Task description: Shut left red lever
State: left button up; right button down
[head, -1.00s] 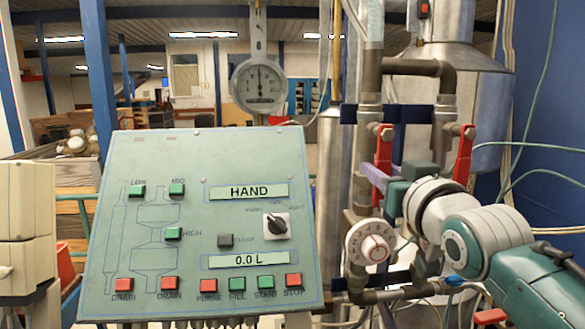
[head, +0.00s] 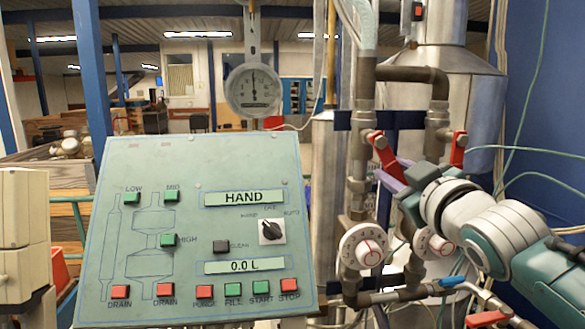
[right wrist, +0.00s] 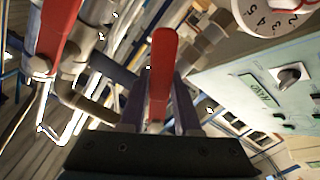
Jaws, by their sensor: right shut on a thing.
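The left red lever (head: 383,148) sits on the left vertical pipe in the head view. It slants down to the right from its pivot. My right gripper (head: 394,178) is at its lower end, with purple fingers partly hidden by the wrist. In the right wrist view the lever (right wrist: 162,70) stands between the two fingers of my right gripper (right wrist: 158,102), which is shut on it. The right red lever (head: 458,149) hangs nearly upright on the right pipe, and a red lever also shows at the left of the wrist view (right wrist: 56,35). My left gripper is out of view.
The green control panel (head: 215,180) stands left of the pipes. A white numbered dial (head: 363,246) sits below the levers, with another dial (head: 432,243) partly behind my right arm. A round gauge (head: 253,90) is behind the panel. Thin cables hang at the right.

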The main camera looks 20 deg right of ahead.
jog(key=n, duration=0.1)
jog(key=d+r+n, duration=0.1)
jog(key=n+p, duration=0.1)
jog(key=shift+s+d+r+n, duration=0.15)
jog(key=shift+d+r+n, duration=0.05)
jog(key=shift+r+n, duration=0.1)
jog(key=shift+s+d+r+n+p, duration=0.1)
jog(key=shift+d+r+n+p, duration=0.2)
jog(key=shift+n, duration=0.65)
jog(key=shift+d+r+n+p, duration=0.15)
jog(key=shift+r+n+p, duration=0.2)
jog(key=shift+n, duration=0.6)
jog(key=shift+r, duration=0.15)
jog(key=c, duration=0.6)
grip_release()
